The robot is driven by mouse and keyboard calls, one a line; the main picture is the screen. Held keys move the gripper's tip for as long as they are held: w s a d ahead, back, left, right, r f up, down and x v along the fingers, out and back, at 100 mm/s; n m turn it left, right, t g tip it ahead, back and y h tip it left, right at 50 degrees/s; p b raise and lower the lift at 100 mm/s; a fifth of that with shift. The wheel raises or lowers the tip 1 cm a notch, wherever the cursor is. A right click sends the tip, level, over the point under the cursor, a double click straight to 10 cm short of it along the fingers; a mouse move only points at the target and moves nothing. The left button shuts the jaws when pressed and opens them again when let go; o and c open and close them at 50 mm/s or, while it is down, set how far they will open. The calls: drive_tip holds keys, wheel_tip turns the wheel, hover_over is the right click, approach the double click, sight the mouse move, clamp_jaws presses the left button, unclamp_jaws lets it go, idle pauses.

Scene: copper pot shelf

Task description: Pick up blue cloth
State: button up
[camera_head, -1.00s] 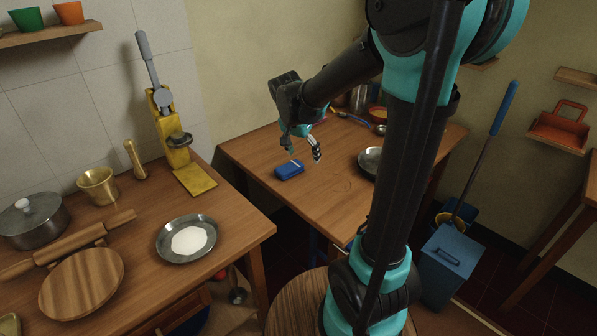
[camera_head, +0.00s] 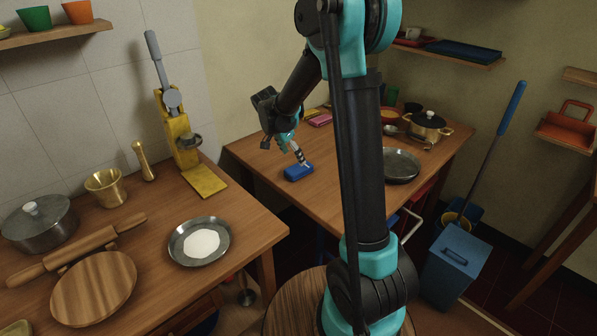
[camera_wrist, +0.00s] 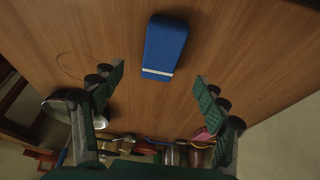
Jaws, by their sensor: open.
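The blue cloth (camera_head: 298,173) is a small folded block lying on the far wooden table, near its left front part. In the wrist view the blue cloth (camera_wrist: 165,47) shows a white stripe across one end. My gripper (camera_head: 293,153) is over the table, just behind and above the cloth in the head view. In the wrist view my gripper (camera_wrist: 158,80) is open, with its two green-padded fingers spread wide. The cloth lies beyond the fingertips, roughly centred between them, and nothing is between the pads.
The far table (camera_head: 325,200) also bears a metal plate (camera_head: 402,165), a lidded pot (camera_head: 428,125) and a pink item (camera_head: 320,120). The near table holds a plate with white powder (camera_head: 199,243), a yellow press (camera_head: 180,140) and a rolling pin (camera_head: 75,250). Table around the cloth is clear.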

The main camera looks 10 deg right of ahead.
sight(298, 167)
drive_tip(key=shift+x, duration=3.6)
drive_tip(key=shift+a, duration=0.15)
drive_tip(key=c, duration=1.3)
drive_tip(key=shift+o, duration=0.2)
wheel_tip(298, 167, up, 20)
